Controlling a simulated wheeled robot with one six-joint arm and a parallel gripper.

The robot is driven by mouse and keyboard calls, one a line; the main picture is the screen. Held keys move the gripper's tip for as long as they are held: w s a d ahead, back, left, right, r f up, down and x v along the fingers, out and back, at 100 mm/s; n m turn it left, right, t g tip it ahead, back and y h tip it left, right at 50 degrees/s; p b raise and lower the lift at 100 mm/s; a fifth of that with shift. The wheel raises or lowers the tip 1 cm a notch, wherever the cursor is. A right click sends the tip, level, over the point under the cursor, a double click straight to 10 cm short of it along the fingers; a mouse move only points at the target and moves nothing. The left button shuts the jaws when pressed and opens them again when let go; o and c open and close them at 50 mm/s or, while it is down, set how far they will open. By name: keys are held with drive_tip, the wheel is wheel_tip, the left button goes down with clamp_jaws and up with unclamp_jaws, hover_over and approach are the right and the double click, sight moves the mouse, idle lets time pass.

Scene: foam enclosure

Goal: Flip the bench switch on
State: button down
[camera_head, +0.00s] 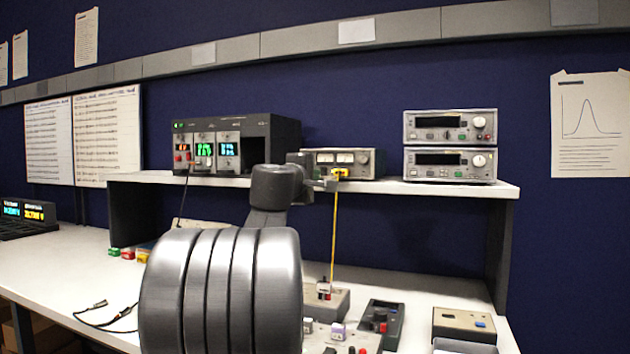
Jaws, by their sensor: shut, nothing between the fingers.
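My gripper (328,184) is small in view, in front of the upper shelf's edge and just below a meter unit with two dials (344,157). It looks shut, with nothing held. Much of my arm fills the lower middle and hides part of the bench. Several control boxes lie on the bench below and to the right of my gripper. One is a grey box with a red-and-white part on top (324,290). Another is a dark box with a red knob (381,322), and a third is a beige box with a blue button (464,325). Which one is the bench switch I cannot tell.
A yellow cable (334,235) hangs from the meter unit close beside my gripper. The raised shelf (450,188) carries a black instrument rack (262,135) and two stacked grey instruments (450,145). A black lead (100,318) lies on the bench at left.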

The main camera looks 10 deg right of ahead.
drive_tip(key=v, duration=1)
drive_tip(key=shift+f, duration=0.1)
approach(323, 172)
drive_tip(key=x, duration=0.3)
drive_tip(key=shift+f+p+x, duration=0.2)
drive_tip(key=shift+p+x, duration=0.1)
drive_tip(key=shift+x, duration=0.6)
drive_tip(key=shift+f+p+x, duration=0.2)
drive_tip(key=shift+p+x, duration=0.1)
drive_tip(key=shift+x, duration=0.6)
